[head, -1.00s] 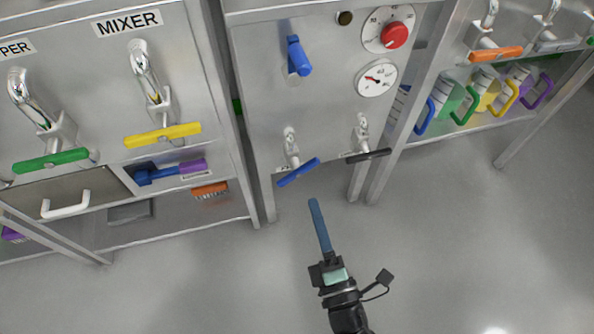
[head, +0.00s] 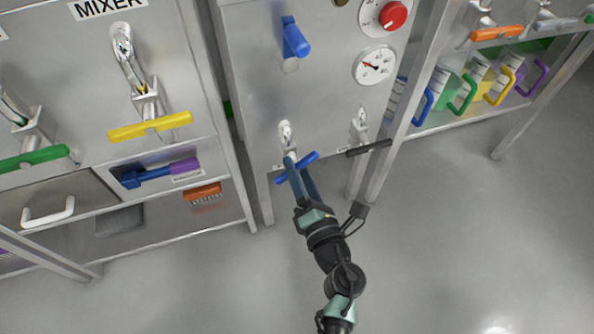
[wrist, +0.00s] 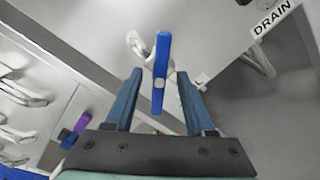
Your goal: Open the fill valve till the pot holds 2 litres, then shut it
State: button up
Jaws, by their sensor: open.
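A chrome tap with a blue bar handle (head: 281,179) sticks out low on the middle steel panel; its label is not readable. My gripper (head: 298,163) is open, with its two blue fingers at this handle. In the wrist view the blue handle (wrist: 161,60) stands upright between the spread fingers of my gripper (wrist: 160,75), with a gap on each side. A black-handled tap (head: 369,148) is to its right; the wrist view shows a DRAIN label (wrist: 273,17) on that side. A round white gauge (head: 375,65) sits above. No pot is clearly identifiable.
A blue lever (head: 295,38) and a red knob (head: 392,15) are higher on the panel. Yellow-handled (head: 150,127) and green-handled (head: 35,158) taps are at left. Coloured-handled jugs (head: 465,95) stand on the right shelf. The floor in front is clear.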

jog(key=shift+w+a, duration=0.25)
jog(key=shift+w, duration=0.4)
grip_shut()
